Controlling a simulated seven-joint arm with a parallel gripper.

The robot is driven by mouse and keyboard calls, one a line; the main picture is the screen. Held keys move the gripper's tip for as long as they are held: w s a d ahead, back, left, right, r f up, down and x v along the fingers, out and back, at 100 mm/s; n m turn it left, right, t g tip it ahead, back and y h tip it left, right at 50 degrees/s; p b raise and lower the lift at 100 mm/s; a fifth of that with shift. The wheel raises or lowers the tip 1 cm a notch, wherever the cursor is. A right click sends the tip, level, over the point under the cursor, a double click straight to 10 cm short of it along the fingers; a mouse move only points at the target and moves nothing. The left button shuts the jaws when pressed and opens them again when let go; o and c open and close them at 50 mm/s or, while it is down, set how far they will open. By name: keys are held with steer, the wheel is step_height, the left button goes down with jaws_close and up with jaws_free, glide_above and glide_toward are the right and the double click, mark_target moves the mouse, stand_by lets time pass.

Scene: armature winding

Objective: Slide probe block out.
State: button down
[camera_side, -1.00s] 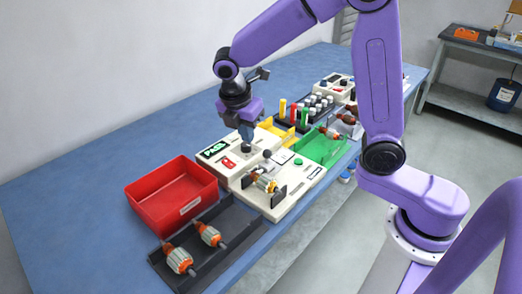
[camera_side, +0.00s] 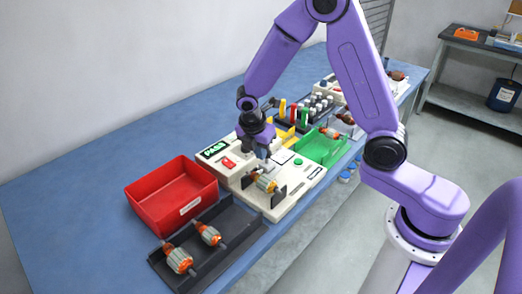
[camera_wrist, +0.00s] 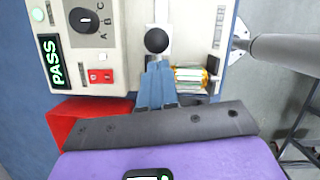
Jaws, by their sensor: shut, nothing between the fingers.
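The probe block is a white sliding piece with a round black knob (camera_wrist: 156,40), on the cream tester (camera_wrist: 110,50). In the wrist view my gripper (camera_wrist: 158,66) has its blue fingers together and empty, just below the knob in the picture, with a small gap visible. In the side view my gripper (camera_side: 263,154) is low over the tester and hides the knob. An armature with orange ends (camera_side: 266,185) sits in the tester's holder, and also shows right of my fingers in the wrist view (camera_wrist: 190,78). I cannot tell whether the probe touches it.
The tester display (camera_wrist: 50,61) reads PASS. A red switch (camera_wrist: 100,76) and a dial (camera_wrist: 84,19) are beside it. A red bin (camera_side: 172,194) and a dark tray (camera_side: 158,262) with two armatures stand at the left. A green tray (camera_side: 320,148) lies to the right.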

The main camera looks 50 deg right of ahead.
steer(key=shift+d, duration=0.2)
steer(key=shift+d, duration=2.05)
steer(key=s+a+r, duration=0.1)
steer(key=a+r, duration=0.6)
steer(key=r, duration=0.3)
steer(key=shift+s+r, duration=0.15)
